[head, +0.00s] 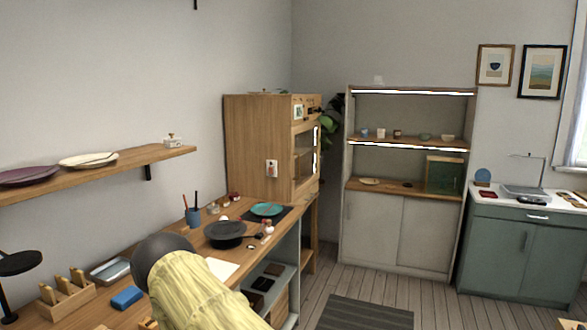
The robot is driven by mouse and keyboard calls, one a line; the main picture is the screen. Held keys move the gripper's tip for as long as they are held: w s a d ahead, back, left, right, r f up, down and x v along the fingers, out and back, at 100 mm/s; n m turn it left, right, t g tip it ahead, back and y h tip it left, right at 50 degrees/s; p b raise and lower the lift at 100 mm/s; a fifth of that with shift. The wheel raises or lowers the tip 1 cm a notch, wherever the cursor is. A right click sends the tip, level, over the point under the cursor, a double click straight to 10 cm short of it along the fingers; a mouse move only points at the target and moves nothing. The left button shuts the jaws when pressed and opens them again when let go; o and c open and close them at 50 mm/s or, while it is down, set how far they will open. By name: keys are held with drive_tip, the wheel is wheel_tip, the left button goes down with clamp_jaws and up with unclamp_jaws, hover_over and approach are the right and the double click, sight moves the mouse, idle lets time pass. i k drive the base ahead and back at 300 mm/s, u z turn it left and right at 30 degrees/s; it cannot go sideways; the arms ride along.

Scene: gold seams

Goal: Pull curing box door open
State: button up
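The curing box appears to be the tall light-wood cabinet (251,140) in the corner, in the head view. Its front faces right and is seen at a steep angle. The door (304,155) has a glass pane and a bright upright handle (316,149) near its right edge. The door looks closed, flush with the front; a small gap could not be seen from here. My gripper is not in view.
A long workbench (183,249) with a dark pan (224,233) runs along the left wall up to the cabinet. A yellow, cloth-like shape with a dark round end (160,258) blocks part of it. Open floor (332,278) lies before the shelf unit (400,234).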

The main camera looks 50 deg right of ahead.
sight(294, 193)
drive_tip(key=z, duration=2.15)
drive_tip(key=i, duration=2.8)
drive_tip(key=u, duration=1.55)
